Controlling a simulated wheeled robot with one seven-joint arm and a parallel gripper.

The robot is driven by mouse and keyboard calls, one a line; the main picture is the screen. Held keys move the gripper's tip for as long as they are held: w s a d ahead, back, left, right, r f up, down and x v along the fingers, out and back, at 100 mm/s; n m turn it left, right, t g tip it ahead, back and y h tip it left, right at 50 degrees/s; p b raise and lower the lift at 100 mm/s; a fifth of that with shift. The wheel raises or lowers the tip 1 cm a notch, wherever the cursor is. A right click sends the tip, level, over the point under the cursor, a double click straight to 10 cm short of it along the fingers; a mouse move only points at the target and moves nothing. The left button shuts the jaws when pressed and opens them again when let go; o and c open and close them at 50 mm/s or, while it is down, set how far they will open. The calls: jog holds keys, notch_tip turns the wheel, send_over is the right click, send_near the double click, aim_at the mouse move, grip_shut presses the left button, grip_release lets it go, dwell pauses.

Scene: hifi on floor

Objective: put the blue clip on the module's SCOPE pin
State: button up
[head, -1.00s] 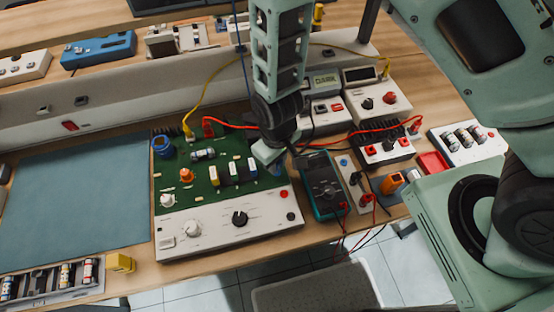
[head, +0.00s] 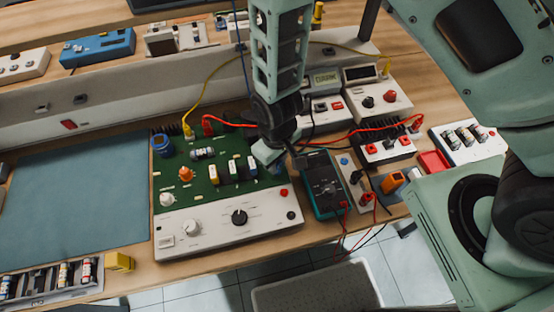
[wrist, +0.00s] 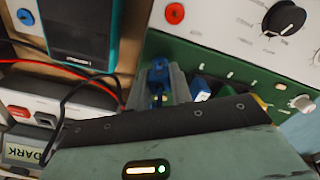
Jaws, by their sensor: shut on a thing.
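My gripper (head: 266,158) is over the right back part of the module, a green board (head: 205,182) with a white front panel. In the wrist view, the blue clip (wrist: 158,80) is held at the grey fingertips (wrist: 172,88), next to the board's right edge. In the head view the clip is mostly hidden by the gripper. The board also shows in the wrist view (wrist: 215,62). I cannot make out the SCOPE pin or its label, nor whether the clip touches a pin.
A teal multimeter (head: 325,185) lies close to the right of the module. Red leads (head: 345,138) run behind and beside the gripper to a white box with red terminals (head: 385,150). A blue-grey mat (head: 75,200) on the left is clear.

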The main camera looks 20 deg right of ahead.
jog(key=shift+f+b, duration=0.35)
jog(key=shift+f, duration=0.1)
dwell(0.3)
jog(key=o, duration=0.9)
jog(key=shift+r, duration=0.1)
notch_tip(320, 180, up, 17)
jog(key=shift+r+b, duration=0.15)
jog(key=shift+b, duration=0.75)
